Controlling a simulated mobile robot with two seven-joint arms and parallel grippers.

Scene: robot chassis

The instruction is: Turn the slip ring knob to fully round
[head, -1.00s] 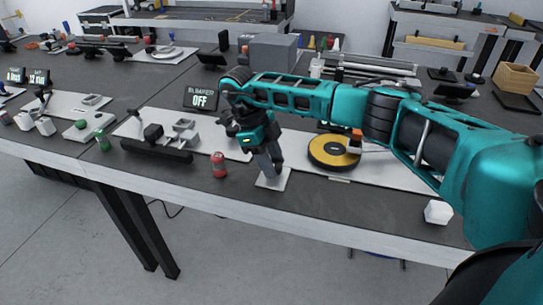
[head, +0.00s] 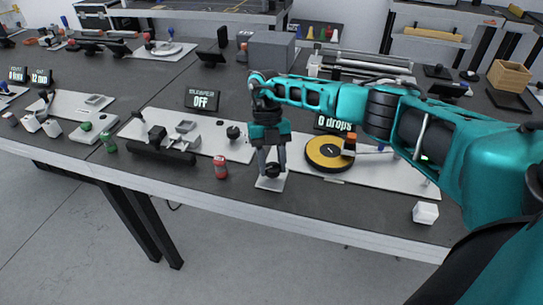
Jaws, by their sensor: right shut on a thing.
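A dark round knob (head: 272,171) sits on a small white square plate (head: 268,185) near the front edge of the bench. My right gripper (head: 272,168) comes down upright from above, with its fingers on either side of this knob and shut on it. The fingers hide part of the knob, and I cannot read how far it is turned. My left gripper is not in view.
A red can-like object (head: 220,167) stands left of the plate. A yellow disc with a black rim (head: 328,153) lies to the right, beside a "0 drops" display (head: 335,124). A white block (head: 425,213) is farther right. An "OFF" display (head: 202,100) stands behind.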

